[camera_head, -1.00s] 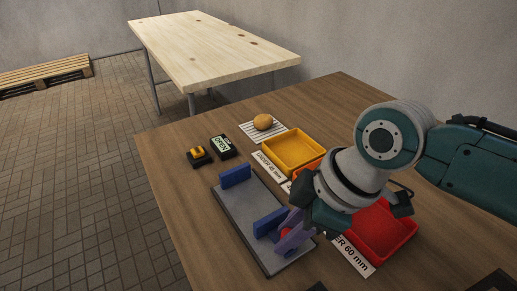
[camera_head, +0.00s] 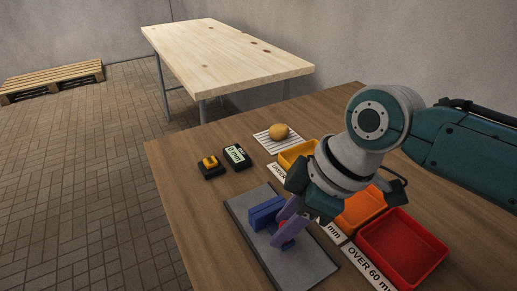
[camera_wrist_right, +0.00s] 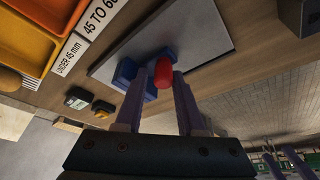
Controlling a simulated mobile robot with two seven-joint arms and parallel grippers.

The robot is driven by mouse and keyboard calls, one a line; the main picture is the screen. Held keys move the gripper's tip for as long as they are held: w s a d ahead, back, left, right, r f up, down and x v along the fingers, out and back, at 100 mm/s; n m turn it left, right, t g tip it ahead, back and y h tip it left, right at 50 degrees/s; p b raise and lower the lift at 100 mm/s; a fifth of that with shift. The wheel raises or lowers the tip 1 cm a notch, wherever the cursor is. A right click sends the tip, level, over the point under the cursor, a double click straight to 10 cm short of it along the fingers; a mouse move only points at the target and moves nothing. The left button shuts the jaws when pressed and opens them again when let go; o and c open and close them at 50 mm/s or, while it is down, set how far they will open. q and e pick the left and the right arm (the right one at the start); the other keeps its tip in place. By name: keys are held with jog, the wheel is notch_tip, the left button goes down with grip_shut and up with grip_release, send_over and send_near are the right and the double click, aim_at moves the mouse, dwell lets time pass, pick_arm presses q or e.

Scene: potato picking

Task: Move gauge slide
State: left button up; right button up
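The gauge is a grey plate (camera_head: 305,262) with two blue jaws (camera_head: 265,212) that stand close together, seemingly touching. A red knob (camera_wrist_right: 163,76) sits at the moving jaw. My right gripper (camera_head: 287,226) has its purple fingers around the knob, and the wrist view shows it between the fingertips. The fingers partly hide the slide in the head view. The black display (camera_head: 236,157) appears to read 0 mm. My left gripper is out of the head view; purple shapes at the lower right of the wrist view may be its fingers, but their opening is unclear.
A potato (camera_head: 280,131) lies on a striped mat (camera_head: 268,143). Yellow (camera_head: 290,156), orange (camera_head: 362,212) and red (camera_head: 405,250) trays stand right of the plate beside white labels. A black box with a yellow top (camera_head: 210,166) is beside the display. The table's left side is clear.

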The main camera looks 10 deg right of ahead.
jog(key=p+v, duration=0.2)
jog(key=v, duration=0.8)
jog(key=shift+a, duration=0.1)
